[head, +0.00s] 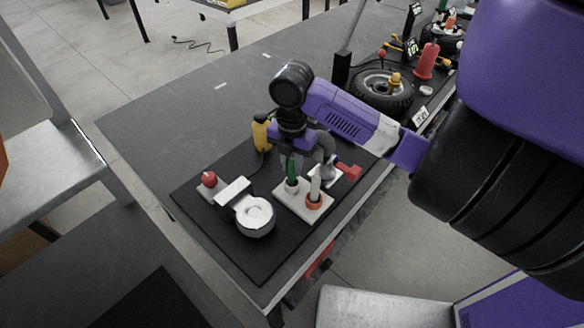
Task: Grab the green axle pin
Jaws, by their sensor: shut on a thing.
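The green axle pin (292,170) stands upright, its lower end at a white collar on a light plate (289,205). My gripper (292,157) comes down from above and is shut on the upper part of the pin. The fingertips are small in this view and partly hidden by the purple wrist. I cannot tell whether the pin's lower end is still seated in the collar.
Beside the pin, a white pin (315,187) stands in an orange ring (313,203). A white round part (254,215), a red ball (209,179), a yellow tool (261,132) and a red-handled clamp (348,172) surround it on the black mat (258,268). The table's left side is clear.

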